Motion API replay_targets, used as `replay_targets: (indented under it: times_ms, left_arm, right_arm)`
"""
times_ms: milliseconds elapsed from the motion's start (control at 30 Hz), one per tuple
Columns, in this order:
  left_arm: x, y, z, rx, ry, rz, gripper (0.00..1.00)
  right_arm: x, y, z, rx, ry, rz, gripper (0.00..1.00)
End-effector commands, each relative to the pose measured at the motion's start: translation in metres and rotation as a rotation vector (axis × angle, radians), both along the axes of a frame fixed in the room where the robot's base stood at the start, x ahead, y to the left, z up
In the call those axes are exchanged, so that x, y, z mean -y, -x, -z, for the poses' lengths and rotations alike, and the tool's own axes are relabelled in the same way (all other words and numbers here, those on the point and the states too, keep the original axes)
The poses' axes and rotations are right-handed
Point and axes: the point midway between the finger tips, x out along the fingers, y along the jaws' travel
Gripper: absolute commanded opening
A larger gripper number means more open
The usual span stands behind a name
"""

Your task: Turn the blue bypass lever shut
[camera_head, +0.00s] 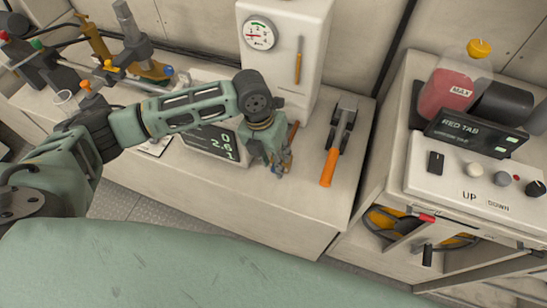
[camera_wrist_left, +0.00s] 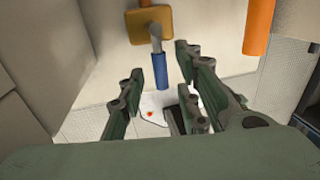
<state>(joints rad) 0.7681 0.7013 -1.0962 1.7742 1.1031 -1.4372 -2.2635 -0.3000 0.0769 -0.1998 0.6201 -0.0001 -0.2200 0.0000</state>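The blue bypass lever (camera_wrist_left: 160,70) shows in the left wrist view, hanging from a grey stem below a brass-coloured valve body (camera_wrist_left: 149,24). My left gripper (camera_wrist_left: 160,82) is open, with one finger on each side of the lever and a visible gap to each. The fingers do not appear to touch it. In the head view my left gripper (camera_head: 280,163) points down at the front of the bench, below the white cabinet, and mostly hides the valve and lever. My right gripper is in neither view.
An orange-handled tool (camera_head: 329,165) lies on the bench (camera_head: 250,205) just right of the gripper. A display (camera_head: 212,140) stands partly behind my left arm. A white cabinet with a gauge (camera_head: 259,34) stands behind. A control panel (camera_head: 470,180) is at right.

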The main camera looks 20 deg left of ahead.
Motion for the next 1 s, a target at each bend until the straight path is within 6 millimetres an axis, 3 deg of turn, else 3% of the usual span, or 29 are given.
replay_targets:
  times_ms: [233,600,1000]
  left_arm:
    - [0.0004,0.0,0.0016,0.0,0.0,0.0,0.31]
    - [0.0003,0.0001,0.0013,0.0,0.0,-0.001,0.0]
    - [-0.0002,-0.0001,0.0011,0.0,-0.001,-0.002,0.0]
  right_arm:
    - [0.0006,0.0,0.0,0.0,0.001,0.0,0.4]
    - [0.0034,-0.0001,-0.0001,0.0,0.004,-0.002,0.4]
    - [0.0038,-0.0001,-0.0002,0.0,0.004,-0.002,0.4]
